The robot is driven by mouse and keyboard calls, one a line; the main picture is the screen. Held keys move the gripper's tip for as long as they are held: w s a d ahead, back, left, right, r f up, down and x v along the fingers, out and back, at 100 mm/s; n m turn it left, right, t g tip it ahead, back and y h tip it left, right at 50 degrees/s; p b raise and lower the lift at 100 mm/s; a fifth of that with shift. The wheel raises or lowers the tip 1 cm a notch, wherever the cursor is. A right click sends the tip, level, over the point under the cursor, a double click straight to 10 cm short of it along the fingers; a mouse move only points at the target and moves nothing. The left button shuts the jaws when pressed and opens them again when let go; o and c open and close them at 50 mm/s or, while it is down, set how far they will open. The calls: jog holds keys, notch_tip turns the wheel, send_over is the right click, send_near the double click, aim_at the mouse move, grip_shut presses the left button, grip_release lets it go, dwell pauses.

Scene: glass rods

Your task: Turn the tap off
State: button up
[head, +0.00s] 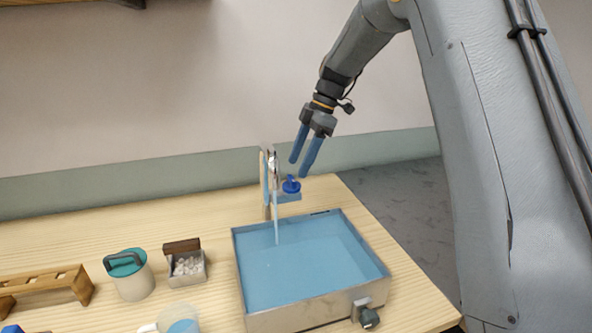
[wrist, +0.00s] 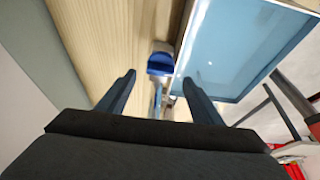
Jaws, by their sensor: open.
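The tap (head: 270,175) stands at the back edge of a metal basin (head: 292,318) in the head view. Its blue handle (head: 291,186) sits to the right of the post. A thin stream of water (head: 276,228) runs from the tap into the basin, which holds blue water. My gripper (head: 298,169) is open, fingers pointing down, just above the blue handle. In the wrist view the blue handle (wrist: 160,64) shows ahead of and between my two open fingers (wrist: 158,78), with nothing gripped. Whether a finger touches the handle cannot be told.
A wooden rack (head: 75,280), a teal-lidded jug (head: 132,282), a small box of white pieces (head: 190,268) and a cup (head: 178,320) stand left of the basin. A dark knob (head: 368,317) is on the basin's front. The table behind the jug is clear.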

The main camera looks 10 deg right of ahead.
aim_at(293, 178)
jog(key=shift+p+x, duration=0.6)
jog(key=shift+x, duration=1.55)
jog(key=shift+c, duration=0.5)
jog(key=c, duration=1)
jog(key=shift+o, duration=0.2)
